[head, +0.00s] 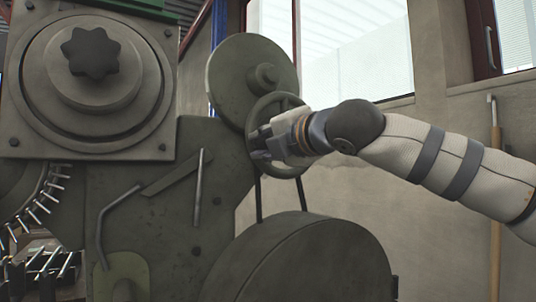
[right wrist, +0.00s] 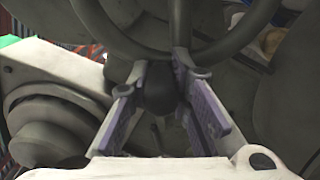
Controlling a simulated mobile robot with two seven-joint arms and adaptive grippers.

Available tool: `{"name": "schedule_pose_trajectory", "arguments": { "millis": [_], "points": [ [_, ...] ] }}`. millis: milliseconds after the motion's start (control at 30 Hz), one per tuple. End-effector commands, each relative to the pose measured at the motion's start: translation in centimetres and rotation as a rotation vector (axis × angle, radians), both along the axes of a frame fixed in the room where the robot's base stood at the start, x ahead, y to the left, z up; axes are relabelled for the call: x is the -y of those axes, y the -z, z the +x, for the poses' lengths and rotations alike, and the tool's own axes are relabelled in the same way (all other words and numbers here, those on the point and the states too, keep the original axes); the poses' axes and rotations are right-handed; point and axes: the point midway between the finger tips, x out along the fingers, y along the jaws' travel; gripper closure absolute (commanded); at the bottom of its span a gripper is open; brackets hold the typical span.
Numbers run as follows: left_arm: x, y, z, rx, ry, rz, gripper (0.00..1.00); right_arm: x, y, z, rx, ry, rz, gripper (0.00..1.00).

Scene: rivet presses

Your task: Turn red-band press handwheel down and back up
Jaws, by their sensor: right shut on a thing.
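A dark grey-green handwheel (head: 276,98) stands on the side of a large press (head: 160,205) in the head view. My right gripper (head: 262,143) reaches it from the right and covers part of it. In the right wrist view the handwheel's rim (right wrist: 237,42) curves across the top. There the two fingers of my right gripper (right wrist: 160,88) are shut on a dark round knob (right wrist: 158,100) at the handwheel. A green strip (head: 140,7) runs along the press's top; I see no red band on it. My left gripper is not in view.
A round flywheel cover (head: 310,265) bulges below the handwheel, and a round disc (head: 235,85) sits behind it. A star-shaped dark knob (head: 91,52) is on the press front. Windows and a wall (head: 437,80) lie behind my right arm, with a wooden-handled tool (head: 495,200) at right.

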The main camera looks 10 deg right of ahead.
Motion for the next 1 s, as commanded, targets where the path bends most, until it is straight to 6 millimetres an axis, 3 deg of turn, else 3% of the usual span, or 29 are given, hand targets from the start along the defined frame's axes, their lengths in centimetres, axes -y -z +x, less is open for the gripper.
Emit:
{"name": "schedule_pose_trajectory", "arguments": {
  "millis": [433,1000],
  "points": [
    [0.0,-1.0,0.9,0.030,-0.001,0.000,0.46,-0.3,-4.4,-0.3,-0.134,-0.002,0.397,1.00],
    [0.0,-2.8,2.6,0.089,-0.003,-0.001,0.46,1.3,-8.3,0.1,-0.295,-0.003,0.844,1.00]
  ]
}}
